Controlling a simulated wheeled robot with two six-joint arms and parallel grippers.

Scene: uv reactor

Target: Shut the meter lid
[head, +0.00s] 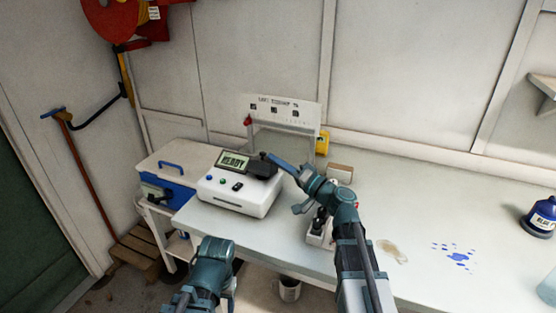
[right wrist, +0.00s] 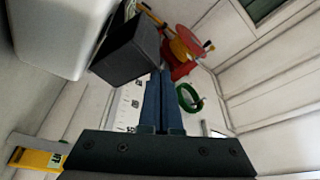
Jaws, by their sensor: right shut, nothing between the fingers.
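The meter (head: 236,201) is a white box on the bench, with a display reading READY. A dark grey lid (head: 262,169) is at the right of its top, beside the display. In the right wrist view the lid (right wrist: 130,52) sticks out from the white meter body (right wrist: 62,30). I cannot tell how far open it is. My right gripper (head: 270,157) is shut and empty, its blue fingertips at the lid's upper right edge. In the right wrist view the fingertips (right wrist: 162,75) are close to the lid; contact is unclear. My left arm shows at the bottom, its fingers out of sight.
A white panel frame (head: 310,112) stands behind the meter. A blue-handled case (head: 165,187) is to its left. A small brown-and-white block (head: 340,173) and yellow item (head: 322,143) lie behind my right arm.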

